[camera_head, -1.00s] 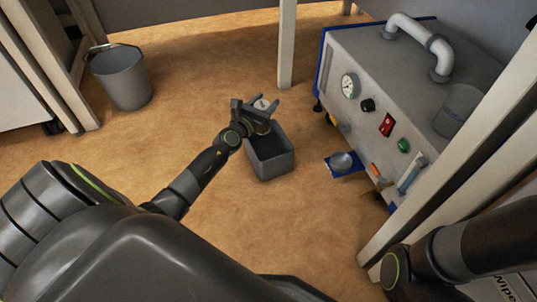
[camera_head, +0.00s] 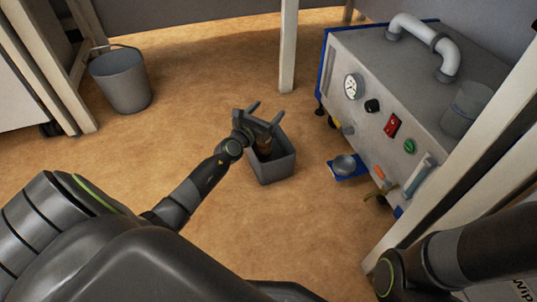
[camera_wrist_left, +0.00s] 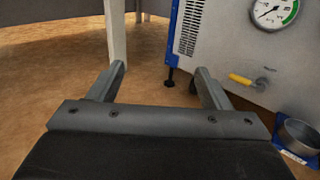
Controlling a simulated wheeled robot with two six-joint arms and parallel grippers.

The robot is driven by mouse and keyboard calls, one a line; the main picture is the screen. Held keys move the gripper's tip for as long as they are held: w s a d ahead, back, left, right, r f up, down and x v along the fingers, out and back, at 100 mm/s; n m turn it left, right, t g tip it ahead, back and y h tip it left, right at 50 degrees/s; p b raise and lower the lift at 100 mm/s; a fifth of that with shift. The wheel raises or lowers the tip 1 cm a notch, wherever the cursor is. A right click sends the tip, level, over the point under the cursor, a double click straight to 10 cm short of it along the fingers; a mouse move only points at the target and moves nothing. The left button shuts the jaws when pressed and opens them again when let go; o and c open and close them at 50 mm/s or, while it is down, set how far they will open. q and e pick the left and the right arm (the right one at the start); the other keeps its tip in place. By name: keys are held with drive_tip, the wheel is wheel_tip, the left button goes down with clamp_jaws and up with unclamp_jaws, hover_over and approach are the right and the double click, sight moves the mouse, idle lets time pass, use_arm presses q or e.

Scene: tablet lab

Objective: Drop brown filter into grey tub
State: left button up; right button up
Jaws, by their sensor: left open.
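The grey tub (camera_head: 272,174) is an open rectangular box on the brown floor, near the middle of the head view. The brown filter (camera_head: 264,150) shows at the tub's opening, under my left gripper and partly hidden by it. I cannot tell whether it rests on the tub's bottom. My left gripper (camera_head: 268,111) is open above the tub, with its fingers apart. In the left wrist view the space between its fingertips (camera_wrist_left: 160,70) is empty. My right arm shows at the lower right, but its gripper is out of sight.
A grey bucket (camera_head: 121,82) stands at the upper left. A grey machine (camera_head: 420,90) with a gauge and knobs stands at the right, with a metal bowl (camera_head: 344,165) on a blue ledge. A pale post (camera_head: 288,50) rises behind the tub. The floor left of the tub is clear.

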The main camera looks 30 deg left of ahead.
use_arm(q)
drive_tip(key=s, duration=1.7)
drive_tip(key=shift+s, duration=0.25)
